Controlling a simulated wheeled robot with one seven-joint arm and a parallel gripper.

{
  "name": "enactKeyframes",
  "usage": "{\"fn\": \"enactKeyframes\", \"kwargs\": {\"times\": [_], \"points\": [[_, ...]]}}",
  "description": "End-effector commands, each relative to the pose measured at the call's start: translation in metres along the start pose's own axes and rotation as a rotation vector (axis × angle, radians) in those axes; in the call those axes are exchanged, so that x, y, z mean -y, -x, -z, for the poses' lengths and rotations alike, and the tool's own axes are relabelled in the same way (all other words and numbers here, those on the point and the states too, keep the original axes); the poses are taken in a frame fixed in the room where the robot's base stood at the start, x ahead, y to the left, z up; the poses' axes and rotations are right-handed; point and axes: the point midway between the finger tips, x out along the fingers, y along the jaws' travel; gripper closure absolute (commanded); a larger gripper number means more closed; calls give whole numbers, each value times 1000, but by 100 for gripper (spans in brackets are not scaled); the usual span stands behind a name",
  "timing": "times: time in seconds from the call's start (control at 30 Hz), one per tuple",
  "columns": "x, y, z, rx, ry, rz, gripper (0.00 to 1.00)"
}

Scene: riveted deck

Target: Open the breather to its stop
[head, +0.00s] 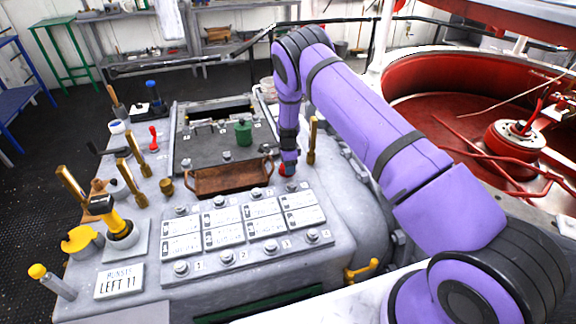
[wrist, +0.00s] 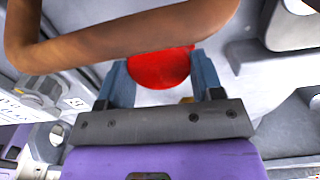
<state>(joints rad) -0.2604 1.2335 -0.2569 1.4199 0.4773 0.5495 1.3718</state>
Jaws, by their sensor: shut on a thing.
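A red round knob (head: 286,170) sits on the grey machine top, just right of the copper-brown tray. It is probably the breather, but I see no readable label on it. My gripper (wrist: 159,66) points down over it, with blue fingers on both sides of the red disc (wrist: 158,71) in the wrist view. The fingers are shut on the knob. In the head view my purple arm's end hides most of the knob and the fingers. The knob's stem and its stop are hidden.
The copper-brown tray (head: 224,182) stands close left; its curved brown handle (wrist: 120,40) crosses the wrist view near my fingers. A brass lever (head: 312,143) stands close right. A labelled panel (head: 240,229) with several bolts lies in front. A green knob (head: 243,133) stands behind.

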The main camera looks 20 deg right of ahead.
Motion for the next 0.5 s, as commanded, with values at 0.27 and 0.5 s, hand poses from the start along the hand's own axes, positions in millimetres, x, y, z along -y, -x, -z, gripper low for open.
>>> {"fn": "enactKeyframes", "kwargs": {"times": [0.27, 0.5], "points": [[0, -2, 0, 0, 260, -1, 63], [1, -2, 0, 0, 488, -1, 63]]}}
